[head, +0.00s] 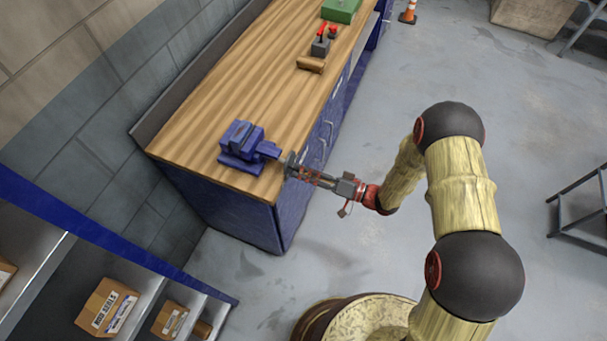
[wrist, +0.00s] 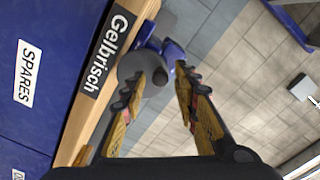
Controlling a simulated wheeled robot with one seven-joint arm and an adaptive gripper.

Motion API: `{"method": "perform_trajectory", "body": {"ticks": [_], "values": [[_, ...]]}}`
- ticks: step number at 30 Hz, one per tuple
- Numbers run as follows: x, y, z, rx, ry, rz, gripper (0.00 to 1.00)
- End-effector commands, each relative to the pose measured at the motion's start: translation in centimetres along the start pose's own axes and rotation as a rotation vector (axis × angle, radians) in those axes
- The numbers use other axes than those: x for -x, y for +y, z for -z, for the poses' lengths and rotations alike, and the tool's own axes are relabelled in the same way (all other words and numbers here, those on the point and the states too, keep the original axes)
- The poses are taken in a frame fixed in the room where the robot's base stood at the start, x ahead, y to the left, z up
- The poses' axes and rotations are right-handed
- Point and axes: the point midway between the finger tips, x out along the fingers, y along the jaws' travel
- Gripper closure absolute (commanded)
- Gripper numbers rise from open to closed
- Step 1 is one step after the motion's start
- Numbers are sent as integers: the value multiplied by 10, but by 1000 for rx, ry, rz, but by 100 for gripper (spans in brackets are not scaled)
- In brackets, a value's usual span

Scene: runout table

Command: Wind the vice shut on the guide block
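The blue vice (head: 243,146) is fixed on the near end of the wooden bench in the head view. Its grey round handwheel (head: 290,163) faces the aisle. In the wrist view the handwheel (wrist: 134,65) shows as a grey disc with a dark knob (wrist: 160,76), and part of the blue vice (wrist: 172,49) is behind it. My gripper (head: 296,170) is at the handwheel. In the wrist view its fingers (wrist: 156,82) are apart, with the knob between the tips; I cannot tell whether they touch it. I cannot make out the guide block in the jaws.
The wooden bench (head: 207,112) carries a brown block (head: 310,65), a grey holder with red-handled items (head: 320,47) and a green case (head: 341,10) farther along. A shelf with cartons (head: 107,305) stands at lower left. The floor right of the bench is open.

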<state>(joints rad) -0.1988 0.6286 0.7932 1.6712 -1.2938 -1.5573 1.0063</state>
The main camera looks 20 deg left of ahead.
Motion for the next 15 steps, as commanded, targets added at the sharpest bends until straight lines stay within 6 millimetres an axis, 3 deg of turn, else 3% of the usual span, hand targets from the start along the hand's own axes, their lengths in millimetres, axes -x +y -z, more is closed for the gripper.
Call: {"method": "perform_trajectory", "body": {"ticks": [8, 15], "values": [[0, 1, -1, 162, 0, 0, 70], [0, 2, -2, 438, 0, 1, 70]]}}
